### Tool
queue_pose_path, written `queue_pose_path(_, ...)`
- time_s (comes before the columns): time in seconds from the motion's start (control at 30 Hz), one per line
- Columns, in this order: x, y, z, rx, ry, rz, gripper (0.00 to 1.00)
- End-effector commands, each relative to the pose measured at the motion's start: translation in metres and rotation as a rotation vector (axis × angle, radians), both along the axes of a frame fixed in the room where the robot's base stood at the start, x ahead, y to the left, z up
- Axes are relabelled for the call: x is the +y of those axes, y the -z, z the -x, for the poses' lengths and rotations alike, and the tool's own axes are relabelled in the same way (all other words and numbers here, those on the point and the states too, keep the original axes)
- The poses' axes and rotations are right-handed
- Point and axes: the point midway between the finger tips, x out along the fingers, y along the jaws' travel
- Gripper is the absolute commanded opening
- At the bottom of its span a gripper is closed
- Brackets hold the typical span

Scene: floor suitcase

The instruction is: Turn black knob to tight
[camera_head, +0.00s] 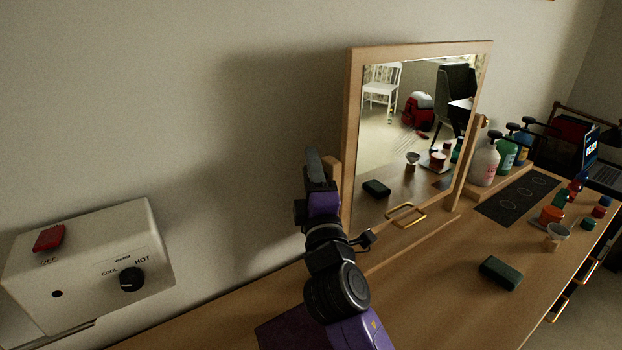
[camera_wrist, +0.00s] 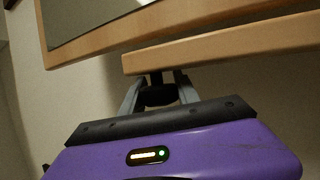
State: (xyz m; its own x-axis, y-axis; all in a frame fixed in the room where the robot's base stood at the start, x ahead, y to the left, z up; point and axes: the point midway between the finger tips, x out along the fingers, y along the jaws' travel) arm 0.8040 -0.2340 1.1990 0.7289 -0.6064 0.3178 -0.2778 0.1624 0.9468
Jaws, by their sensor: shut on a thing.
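A dark, black-looking knob (camera_wrist: 157,96) shows between my fingers in the wrist view, by the wooden post (camera_wrist: 225,43) beside the mirror frame (camera_wrist: 90,47). My gripper (camera_wrist: 158,93) is shut on it, one finger on each side. In the head view, my gripper (camera_head: 314,165) is at the left post of the standing mirror (camera_head: 352,130) and hides the knob. No "tight" marking is readable. Another black knob (camera_head: 131,279), marked COOL to HOT, is on the white wall box at the lower left, well apart from my gripper.
The white box (camera_head: 60,265) has a red switch (camera_head: 49,238). The wooden tabletop (camera_head: 430,290) holds a dark green block (camera_head: 500,272), a dark mat (camera_head: 515,198), pump bottles (camera_head: 485,162) and several small jars at the right. A brass-coloured handle (camera_head: 405,214) is below the mirror.

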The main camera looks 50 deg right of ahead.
Motion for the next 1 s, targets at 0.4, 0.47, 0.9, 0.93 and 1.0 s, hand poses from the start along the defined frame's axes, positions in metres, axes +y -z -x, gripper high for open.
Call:
queue_pose_path(0.4,0.001,0.000,0.000,0.001,-0.001,0.000,0.59)
queue_pose_path(0.47,0.001,0.000,0.000,0.001,-0.001,0.000,0.59)
queue_pose_path(0.9,0.020,0.014,0.022,0.003,-0.003,-0.001,0.59)
queue_pose_path(0.93,0.023,0.016,0.026,0.004,-0.004,-0.001,0.59)
queue_pose_path(1.0,0.030,0.020,0.035,0.003,-0.003,-0.001,0.59)
